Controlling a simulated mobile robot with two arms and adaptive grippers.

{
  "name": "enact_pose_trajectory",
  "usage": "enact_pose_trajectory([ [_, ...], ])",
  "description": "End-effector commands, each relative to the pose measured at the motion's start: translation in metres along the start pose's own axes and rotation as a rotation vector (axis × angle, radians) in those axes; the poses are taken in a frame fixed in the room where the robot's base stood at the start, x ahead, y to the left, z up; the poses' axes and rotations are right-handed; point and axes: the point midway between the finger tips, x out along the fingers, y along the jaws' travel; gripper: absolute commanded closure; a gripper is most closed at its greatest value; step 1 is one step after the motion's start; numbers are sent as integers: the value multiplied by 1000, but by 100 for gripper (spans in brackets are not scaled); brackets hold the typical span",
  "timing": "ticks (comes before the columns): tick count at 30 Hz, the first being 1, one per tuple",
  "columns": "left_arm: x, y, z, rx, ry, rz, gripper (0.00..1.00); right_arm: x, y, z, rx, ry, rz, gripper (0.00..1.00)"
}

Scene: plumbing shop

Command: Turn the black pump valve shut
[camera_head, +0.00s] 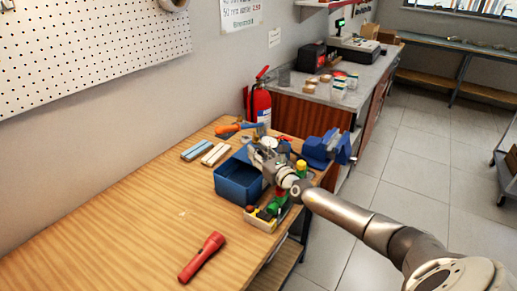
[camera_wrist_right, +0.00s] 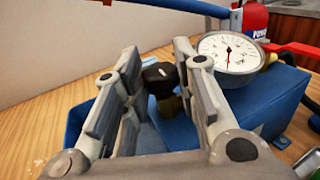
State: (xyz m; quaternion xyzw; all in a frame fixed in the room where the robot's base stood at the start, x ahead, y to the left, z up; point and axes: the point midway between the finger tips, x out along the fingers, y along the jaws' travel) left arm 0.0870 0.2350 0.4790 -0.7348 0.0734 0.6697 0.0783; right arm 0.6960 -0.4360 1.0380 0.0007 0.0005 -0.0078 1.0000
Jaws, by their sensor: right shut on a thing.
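The black pump valve (camera_wrist_right: 158,76) is a black knob with a light mark on top, on a brass stem. It sits at a blue pump body (camera_wrist_right: 265,95), beside a round white gauge (camera_wrist_right: 230,50) with a red needle. My right gripper (camera_wrist_right: 157,58) has its two fingers on either side of the knob and is shut on it. In the head view, my right gripper (camera_head: 260,153) reaches over the edge of the open blue tank (camera_head: 232,188) and hides the knob. My left gripper is not in view.
A red flashlight (camera_head: 202,256) lies on the wooden bench (camera_head: 130,215). A tray (camera_head: 262,222) of small items stands at the bench's front edge, a blue vise (camera_head: 318,150) further right. A fire extinguisher (camera_head: 259,104) stands behind. The bench's left side is clear.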

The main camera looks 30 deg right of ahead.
Motion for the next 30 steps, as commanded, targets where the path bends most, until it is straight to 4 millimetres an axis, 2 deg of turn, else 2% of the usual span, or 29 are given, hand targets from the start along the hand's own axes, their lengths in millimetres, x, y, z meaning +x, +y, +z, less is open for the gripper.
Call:
enact_pose_trajectory([
  [7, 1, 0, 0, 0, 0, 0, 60, 1, -1, 3, -2, -7, -3, 96],
  [8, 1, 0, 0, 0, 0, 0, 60, 1, -1, 3, -2, -7, -3, 69],
  [9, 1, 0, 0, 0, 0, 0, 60, 1, -1, 3, -2, -7, -2, 65],
  [22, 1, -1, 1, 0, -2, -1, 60, -6, 0, 0, -1, -2, 1, 65],
  [30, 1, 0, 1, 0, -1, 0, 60, -40, -1, -1, -2, 1, 1, 65],
])
